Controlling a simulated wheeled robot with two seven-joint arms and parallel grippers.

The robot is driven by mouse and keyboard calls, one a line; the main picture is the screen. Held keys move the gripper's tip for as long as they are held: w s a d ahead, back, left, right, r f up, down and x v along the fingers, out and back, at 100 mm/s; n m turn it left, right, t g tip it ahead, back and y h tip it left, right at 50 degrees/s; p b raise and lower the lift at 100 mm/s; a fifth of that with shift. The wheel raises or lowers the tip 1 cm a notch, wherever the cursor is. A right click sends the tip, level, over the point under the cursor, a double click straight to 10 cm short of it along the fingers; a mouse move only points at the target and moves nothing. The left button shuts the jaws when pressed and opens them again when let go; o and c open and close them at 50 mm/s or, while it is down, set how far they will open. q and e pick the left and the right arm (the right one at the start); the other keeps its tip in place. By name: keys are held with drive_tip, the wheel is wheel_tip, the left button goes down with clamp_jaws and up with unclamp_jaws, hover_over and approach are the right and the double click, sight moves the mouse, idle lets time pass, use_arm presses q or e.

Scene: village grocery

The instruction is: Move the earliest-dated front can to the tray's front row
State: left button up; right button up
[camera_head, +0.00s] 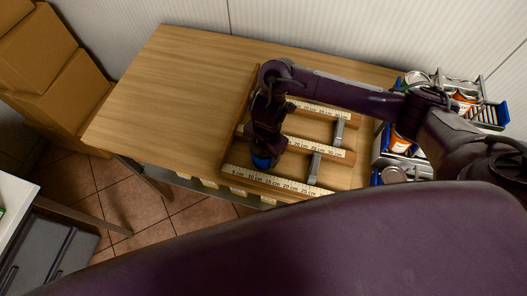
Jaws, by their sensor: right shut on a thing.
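A wooden tray (221,176) with ruler strips across it lies on the table. My right gripper (264,150) reaches over the tray's left side, pointing down. It is shut on a blue can (262,162), which is mostly hidden by the gripper. The can is at the left end of the tray, near the front ruler strip; I cannot tell whether it touches the tray floor. Orange-and-white cans (400,144) stand in the racks at the right, partly hidden by my right arm. No date can be read. My left gripper is not in view.
The wooden table (165,90) is clear left of the tray. Grey metal dividers (314,168) stand inside the tray. Blue-and-grey racks (493,114) hold cans at the right. Cardboard boxes (45,85) are stacked at the far left. A white wall borders the table's back.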

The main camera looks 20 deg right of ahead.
drive_tip(key=shift+f, duration=0.1)
drive_tip(key=o, duration=1.1)
drive_tip(key=shift+o, duration=0.2)
drive_tip(key=shift+r, duration=0.25)
drive_tip(key=r+p, duration=0.1)
drive_tip(key=r, duration=0.2)
drive_tip(key=r+p, duration=0.1)
drive_tip(key=r, duration=0.3)
drive_tip(key=d+r+p, duration=0.1)
drive_tip(key=r, duration=0.2)
drive_tip(key=shift+w+r, duration=0.3)
drive_tip(key=shift+w, duration=0.05)
drive_tip(key=shift+r+p, duration=0.35)
drive_tip(key=shift+r, duration=0.2)
